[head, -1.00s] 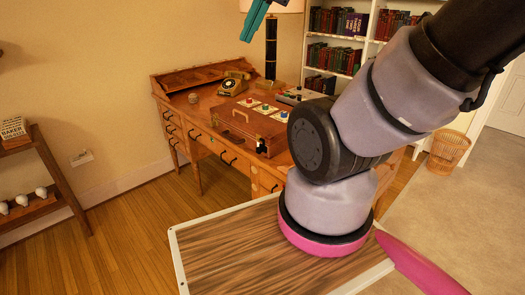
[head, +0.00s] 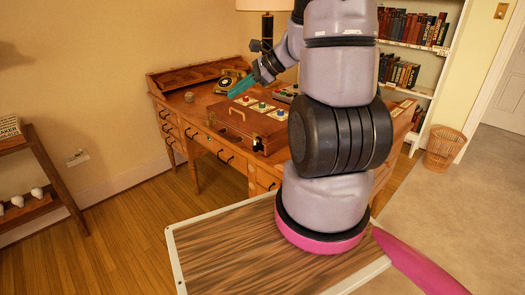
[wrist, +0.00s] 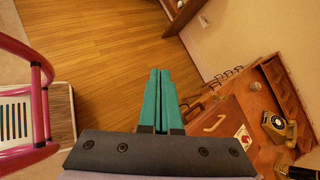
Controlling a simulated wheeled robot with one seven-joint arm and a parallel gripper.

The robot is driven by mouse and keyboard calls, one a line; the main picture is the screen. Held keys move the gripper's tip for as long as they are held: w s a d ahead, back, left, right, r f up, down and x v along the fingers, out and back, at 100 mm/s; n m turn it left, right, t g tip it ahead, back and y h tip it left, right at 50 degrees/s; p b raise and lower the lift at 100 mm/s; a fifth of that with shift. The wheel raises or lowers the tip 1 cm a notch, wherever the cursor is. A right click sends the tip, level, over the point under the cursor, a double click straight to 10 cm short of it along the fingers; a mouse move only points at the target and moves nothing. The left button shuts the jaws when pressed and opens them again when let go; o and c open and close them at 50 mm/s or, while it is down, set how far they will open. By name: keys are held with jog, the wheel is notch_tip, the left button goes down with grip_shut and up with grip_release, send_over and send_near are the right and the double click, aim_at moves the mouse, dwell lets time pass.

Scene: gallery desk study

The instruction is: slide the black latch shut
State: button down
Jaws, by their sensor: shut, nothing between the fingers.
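A brown wooden case (head: 244,123) with a handle lies on the desk in the head view. A small dark fitting (head: 258,145), which looks like the black latch, is on its front near the right end. It is too small to tell its position. The case also shows in the wrist view (wrist: 229,119), but I cannot make out the latch there. My gripper (head: 232,95) has teal fingers and appears above and behind the case in the head view. In the wrist view the fingers (wrist: 160,73) are together and empty, pointing over the floor.
The wooden desk (head: 208,140) carries a telephone (head: 228,84), a round object (head: 189,97) and cards with coloured buttons (head: 264,107). A bookcase and a wicker basket (head: 445,148) are at right.

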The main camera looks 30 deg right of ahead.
aim_at(257, 146)
jog(key=d+f+m+t+h, duration=0.1)
jog(key=d+f+m+h, duration=0.2)
jog(key=d+f+m, duration=0.3)
jog(key=s+d+f+m+t+h, duration=0.1)
jog(key=d+f+m, duration=0.5)
jog(key=f, duration=1.1)
jog(key=d+h, duration=0.1)
jog(key=d, duration=0.3)
jog(key=shift+d+m+t+h, duration=0.3)
jog(key=shift+d+m+h, duration=0.1)
jog(key=shift+f, duration=0.15)
jog(key=x, duration=1)
jog(key=shift+w, duration=0.15)
jog(key=shift+w+a, duration=0.2)
jog(key=shift+w, duration=0.35)
jog(key=shift+w+a, duration=0.2)
jog(key=shift+w, duration=0.4)
jog(key=shift+w+a, duration=0.15)
jog(key=shift+w, duration=0.4)
